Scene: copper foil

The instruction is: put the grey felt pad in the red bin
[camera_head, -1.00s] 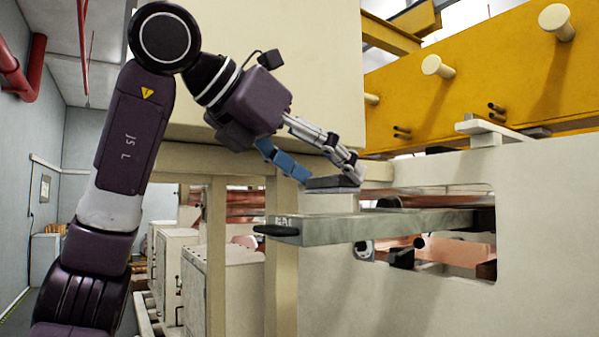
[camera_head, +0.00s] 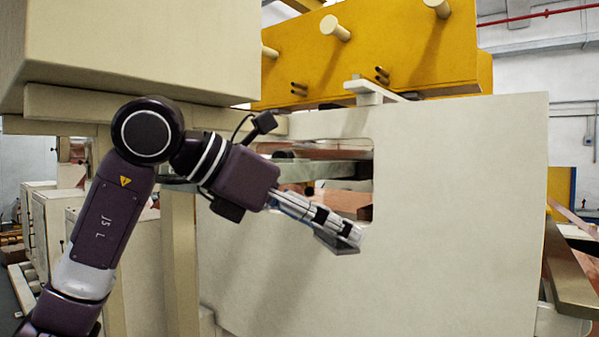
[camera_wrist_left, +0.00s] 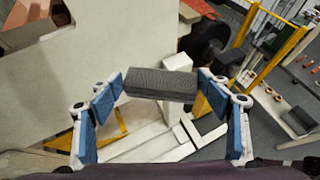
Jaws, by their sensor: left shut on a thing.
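My left gripper (camera_head: 347,235) is shut on the grey felt pad (camera_head: 331,242) and holds it in the air in front of the cream machine panel. In the left wrist view the pad (camera_wrist_left: 160,84) is a dark grey ribbed block. It sits between the blue-padded fingers of the left gripper (camera_wrist_left: 163,79), one at each end. In the head view the fingers partly hide the pad. The red bin cannot be made out in either current view. My right gripper is not in view.
The cream panel (camera_head: 450,210) fills the middle, with an opening (camera_head: 345,198) behind my left gripper showing copper parts. A yellow beam (camera_head: 370,50) runs above. A metal bar (camera_head: 570,270) stands at the right. The wrist view shows a yellow frame (camera_wrist_left: 248,22) at the right.

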